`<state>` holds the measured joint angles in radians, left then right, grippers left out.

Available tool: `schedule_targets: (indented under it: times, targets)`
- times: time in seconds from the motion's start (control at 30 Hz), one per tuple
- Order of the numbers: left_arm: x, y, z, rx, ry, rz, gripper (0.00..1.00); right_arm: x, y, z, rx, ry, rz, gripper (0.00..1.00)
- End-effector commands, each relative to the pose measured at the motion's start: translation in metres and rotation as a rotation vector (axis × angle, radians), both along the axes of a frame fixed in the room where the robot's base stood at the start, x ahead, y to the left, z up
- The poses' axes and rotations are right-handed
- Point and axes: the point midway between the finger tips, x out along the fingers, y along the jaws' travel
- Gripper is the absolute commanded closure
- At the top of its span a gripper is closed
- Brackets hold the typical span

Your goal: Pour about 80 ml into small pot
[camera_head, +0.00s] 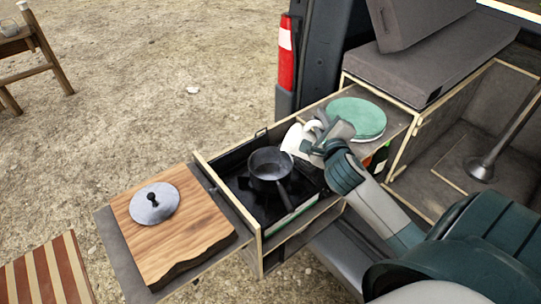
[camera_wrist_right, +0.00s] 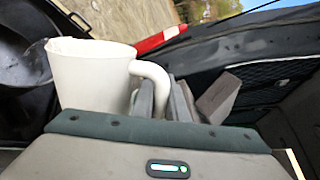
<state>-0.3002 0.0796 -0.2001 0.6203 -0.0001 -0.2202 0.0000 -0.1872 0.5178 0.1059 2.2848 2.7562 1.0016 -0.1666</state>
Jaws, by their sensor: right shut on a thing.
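A small dark pot (camera_head: 270,166) with a long handle stands on the black stove (camera_head: 240,190) in the pulled-out drawer. My right gripper (camera_head: 316,138) is shut on the handle of a white jug (camera_head: 294,139), just behind and right of the pot. In the right wrist view the white jug (camera_wrist_right: 92,75) fills the left, with its handle between my right fingers (camera_wrist_right: 163,100). Its spout is beside the dark pot (camera_wrist_right: 20,75). A greyish, see-through patch shows at the spout; I cannot tell whether it is liquid. The pot's contents cannot be made out. My left gripper is not in view.
A grey lid (camera_head: 153,207) lies on the wooden board (camera_head: 180,235) left of the stove. A green round plate (camera_head: 357,118) lies on the shelf behind my right gripper. Grey cushions (camera_head: 435,65) stand at the back, and the drawer's wooden rim surrounds the stove.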

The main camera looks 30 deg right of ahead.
Motion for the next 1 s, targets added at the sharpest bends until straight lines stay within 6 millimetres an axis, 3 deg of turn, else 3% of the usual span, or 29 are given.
schedule_targets:
  times: [1.0]
  targets:
    - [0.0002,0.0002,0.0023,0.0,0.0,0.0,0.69,0.0025,0.0032,0.0064,-0.037,0.023,0.0,1.0]
